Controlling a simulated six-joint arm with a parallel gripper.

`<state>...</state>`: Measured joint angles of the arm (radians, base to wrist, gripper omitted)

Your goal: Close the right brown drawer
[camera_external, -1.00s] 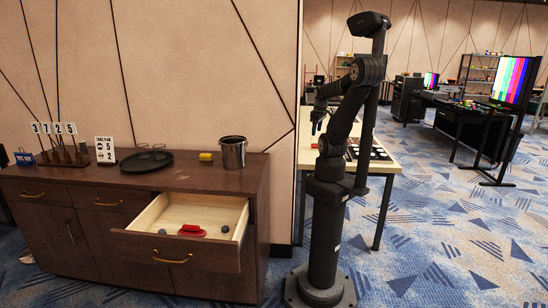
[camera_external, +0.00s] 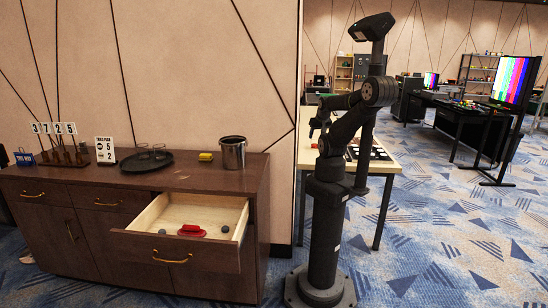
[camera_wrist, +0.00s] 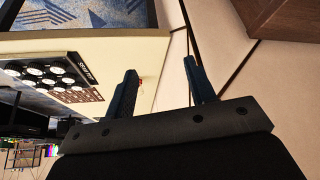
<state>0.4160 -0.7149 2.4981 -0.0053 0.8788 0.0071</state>
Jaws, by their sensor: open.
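The right brown drawer (camera_external: 183,254) is pulled out of the brown cabinet, with its light wooden inside showing. A red object (camera_external: 192,230) and small grey balls (camera_external: 224,229) lie in it. My gripper (camera_external: 318,125) is in front of the cream table, to the right of the drawer and higher, apart from it. In the wrist view my gripper (camera_wrist: 163,88) shows two dark fingers spread apart with nothing between them. The drawer does not show in the wrist view; a brown wooden corner (camera_wrist: 280,14) shows at its top right.
A cream table (camera_external: 383,166) stands behind my arm. The carpet between the drawer and my base is clear.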

